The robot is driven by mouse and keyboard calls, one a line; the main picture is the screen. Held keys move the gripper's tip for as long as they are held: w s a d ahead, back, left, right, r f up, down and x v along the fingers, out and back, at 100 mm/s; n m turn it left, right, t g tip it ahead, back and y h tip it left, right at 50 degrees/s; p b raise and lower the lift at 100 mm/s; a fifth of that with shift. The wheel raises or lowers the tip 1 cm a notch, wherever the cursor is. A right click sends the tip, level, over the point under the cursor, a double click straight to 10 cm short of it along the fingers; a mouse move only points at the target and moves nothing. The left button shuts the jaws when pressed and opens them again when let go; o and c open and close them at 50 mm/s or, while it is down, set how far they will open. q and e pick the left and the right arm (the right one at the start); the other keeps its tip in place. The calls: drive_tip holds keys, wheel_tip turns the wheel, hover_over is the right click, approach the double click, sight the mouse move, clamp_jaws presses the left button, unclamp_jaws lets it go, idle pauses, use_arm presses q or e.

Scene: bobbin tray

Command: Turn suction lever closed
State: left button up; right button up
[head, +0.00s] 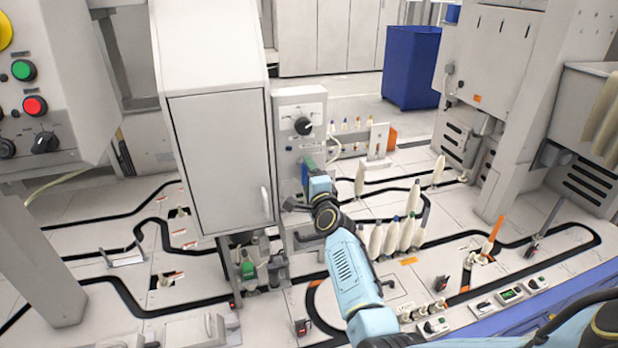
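A narrow grey control box (287,107) stands right of the tall white cabinet and carries a black round knob (303,126) on a white dial plate. A small green part (308,163) shows low on its front, partly behind my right wrist; I cannot tell whether it is the suction lever. My light blue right arm reaches up from the bottom right. My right gripper (291,205) is at the lower front of the box, dark fingers pointing left. They are small and partly hidden, so their opening and any contact are unclear. My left gripper is not in view.
The tall white cabinet (222,165) stands close on the left of my gripper. Several white bobbins (392,237) stand upright just right of my forearm. A button panel (40,90) is at the far left, and a blue bin (411,66) stands behind.

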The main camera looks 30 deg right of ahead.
drive_tip(key=shift+o, duration=1.2)
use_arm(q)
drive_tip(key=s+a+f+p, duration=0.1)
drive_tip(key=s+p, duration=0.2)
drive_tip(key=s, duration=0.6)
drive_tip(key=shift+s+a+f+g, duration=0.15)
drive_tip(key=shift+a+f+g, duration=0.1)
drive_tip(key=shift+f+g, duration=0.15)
use_arm(e)
drive_tip(key=v, duration=1.3)
drive_tip(key=shift+s, duration=0.2)
